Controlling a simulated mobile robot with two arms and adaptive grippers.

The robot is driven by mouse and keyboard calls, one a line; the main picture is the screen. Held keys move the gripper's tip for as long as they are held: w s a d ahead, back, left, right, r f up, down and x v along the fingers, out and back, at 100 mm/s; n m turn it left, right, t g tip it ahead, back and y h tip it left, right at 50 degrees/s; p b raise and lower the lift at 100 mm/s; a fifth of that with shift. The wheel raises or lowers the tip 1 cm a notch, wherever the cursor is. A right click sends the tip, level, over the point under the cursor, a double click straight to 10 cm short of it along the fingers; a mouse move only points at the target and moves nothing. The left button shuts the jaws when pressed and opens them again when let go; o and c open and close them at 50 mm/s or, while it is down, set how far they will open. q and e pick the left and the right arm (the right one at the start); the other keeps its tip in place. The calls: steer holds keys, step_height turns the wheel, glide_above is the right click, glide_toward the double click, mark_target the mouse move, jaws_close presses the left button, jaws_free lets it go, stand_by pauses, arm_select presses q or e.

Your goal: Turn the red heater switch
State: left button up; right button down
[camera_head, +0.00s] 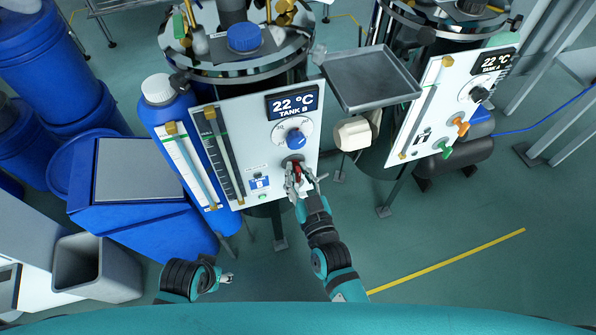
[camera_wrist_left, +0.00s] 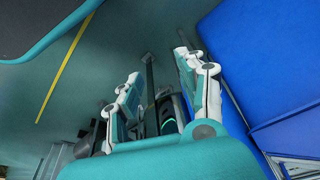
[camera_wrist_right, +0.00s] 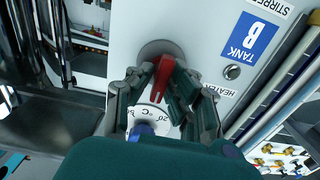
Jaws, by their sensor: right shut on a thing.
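The red heater switch (camera_wrist_right: 161,78) sits on a round grey base on the white Tank B panel (camera_head: 260,115), beside the printed word HEATER. In the head view the red switch (camera_head: 297,170) is partly covered by my right gripper (camera_head: 302,178). In the right wrist view my right gripper (camera_wrist_right: 162,88) has its fingers on both sides of the red switch and is shut on it. My left gripper (camera_head: 228,278) hangs low, away from the panel; in the left wrist view its two fingers (camera_wrist_left: 158,85) stand apart with nothing between them.
A blue knob (camera_head: 296,139) is just above the switch, under a display reading 22 °C. The Tank A panel (camera_head: 455,95) stands to the right, with a metal tray (camera_head: 370,78) between the tanks. Blue barrels and a grey bin (camera_head: 97,268) are at left. The floor right of my arm is clear.

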steer(key=m+p, duration=0.2)
steer(key=m, duration=0.3)
steer(key=shift+d+m+p, duration=0.15)
steer(key=shift+m+p, duration=0.2)
steer(key=shift+m, duration=0.05)
steer(key=m, duration=0.2)
steer(key=shift+w+m, duration=0.1)
steer(key=shift+m, duration=0.3)
steer(key=m, duration=0.2)
steer(key=shift+f+m, duration=0.15)
steer(key=shift+m, duration=0.25)
steer(key=m, duration=0.3)
steer(key=shift+d+f, duration=0.1)
steer(key=shift+m+b, duration=0.3)
steer(key=shift+m, duration=1.1)
arm_select(q)
step_height(320, 180, down, 8)
steer(key=s, duration=0.2)
steer(key=shift+g, duration=0.3)
arm_select(e)
steer(key=shift+m, duration=0.3)
arm_select(q)
steer(key=shift+w+r, duration=0.15)
steer(key=shift+r, duration=0.05)
